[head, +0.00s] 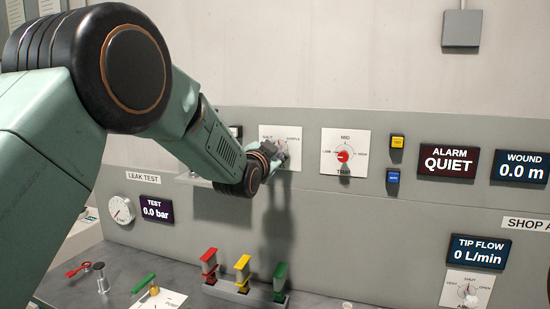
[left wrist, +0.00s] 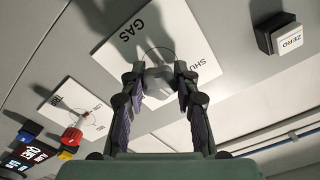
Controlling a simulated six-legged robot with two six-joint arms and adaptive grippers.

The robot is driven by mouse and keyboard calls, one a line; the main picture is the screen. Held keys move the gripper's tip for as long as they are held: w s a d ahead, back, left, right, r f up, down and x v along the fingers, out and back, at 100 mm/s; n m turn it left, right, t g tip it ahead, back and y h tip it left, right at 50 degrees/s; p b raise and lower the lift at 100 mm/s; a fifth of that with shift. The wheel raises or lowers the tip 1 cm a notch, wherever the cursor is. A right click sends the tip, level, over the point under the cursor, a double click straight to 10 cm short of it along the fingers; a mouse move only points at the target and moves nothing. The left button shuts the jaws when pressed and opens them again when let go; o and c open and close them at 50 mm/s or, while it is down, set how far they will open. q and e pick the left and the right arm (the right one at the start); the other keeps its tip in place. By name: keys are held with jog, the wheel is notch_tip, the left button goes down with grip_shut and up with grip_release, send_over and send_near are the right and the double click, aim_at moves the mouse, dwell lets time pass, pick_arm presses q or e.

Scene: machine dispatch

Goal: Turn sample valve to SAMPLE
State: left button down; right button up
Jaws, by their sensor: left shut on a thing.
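The sample valve's white plate (head: 293,138) is on the grey panel, with SHUT at its top left and SAMPLE at its top right. The plate also shows in the left wrist view (left wrist: 185,32), with the words GAS and SHU in sight. My left gripper (head: 272,155) reaches it from the left and covers most of the dial. In the left wrist view my left gripper (left wrist: 160,72) has its fingers on both sides of a pale grey knob (left wrist: 159,80) and is shut on it. I cannot tell where the knob points. My right gripper is not in view.
A TRIP dial (head: 343,156) with a red knob is just to the right. Yellow (head: 397,141) and blue (head: 392,177) buttons follow. Red, yellow and green handles (head: 242,270) stand on the bench below.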

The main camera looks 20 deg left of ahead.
pick_arm(q)
jog(key=m+b, duration=0.2)
jog(key=m, duration=0.3)
jog(key=shift+m, duration=0.3)
jog(key=m+b, duration=0.2)
jog(key=m, duration=0.3)
jog(key=shift+r, duration=0.1)
jog(key=shift+m, duration=0.3)
jog(key=c, duration=1)
grip_release()
jog(key=s, duration=1.2)
jog(key=shift+a, duration=0.2)
